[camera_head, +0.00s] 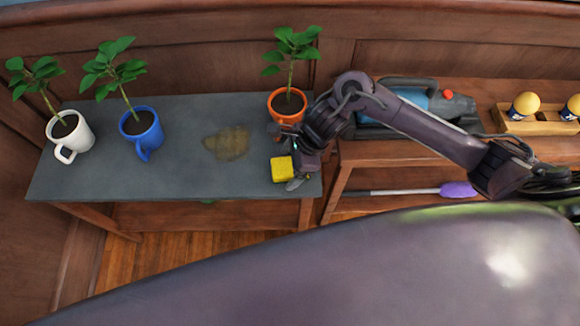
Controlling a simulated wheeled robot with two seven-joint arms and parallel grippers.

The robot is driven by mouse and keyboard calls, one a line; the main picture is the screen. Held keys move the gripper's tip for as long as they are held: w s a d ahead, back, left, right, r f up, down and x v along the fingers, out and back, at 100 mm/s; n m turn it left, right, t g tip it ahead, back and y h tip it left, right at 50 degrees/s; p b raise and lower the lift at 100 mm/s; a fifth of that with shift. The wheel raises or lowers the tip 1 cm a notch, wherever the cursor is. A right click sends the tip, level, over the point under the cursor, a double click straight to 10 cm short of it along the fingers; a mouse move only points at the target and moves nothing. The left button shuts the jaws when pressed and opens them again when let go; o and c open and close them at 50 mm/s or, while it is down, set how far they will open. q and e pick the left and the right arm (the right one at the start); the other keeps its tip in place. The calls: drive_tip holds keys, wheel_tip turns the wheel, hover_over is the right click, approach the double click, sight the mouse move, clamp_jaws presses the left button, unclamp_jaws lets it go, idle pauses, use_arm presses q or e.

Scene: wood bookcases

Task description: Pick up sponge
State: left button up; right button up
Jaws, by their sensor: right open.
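A yellow sponge (282,169) lies near the right end of the grey tabletop (180,178), close to its front edge. My right gripper (285,160) is at the sponge, with its arm reaching in from the right. The gripper is open, with one finger by the sponge's front right side and the other near its far side. I cannot tell whether the fingers touch it. My left gripper is not in view.
An orange pot with a plant (287,104) stands just behind my right gripper. A blue mug (141,132) and a white mug (70,136), both with plants, stand at the left. A brown stain (228,143) marks the tabletop's middle. A wooden shelf (370,153) with a vacuum (415,103) is at right.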

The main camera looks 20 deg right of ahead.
sight(290, 165)
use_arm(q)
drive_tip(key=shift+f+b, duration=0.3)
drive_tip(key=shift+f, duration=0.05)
use_arm(e)
drive_tip(key=shift+f, duration=0.15)
drive_tip(key=c, duration=1.1)
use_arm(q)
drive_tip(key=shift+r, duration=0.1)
use_arm(e)
drive_tip(key=shift+o, duration=0.2)
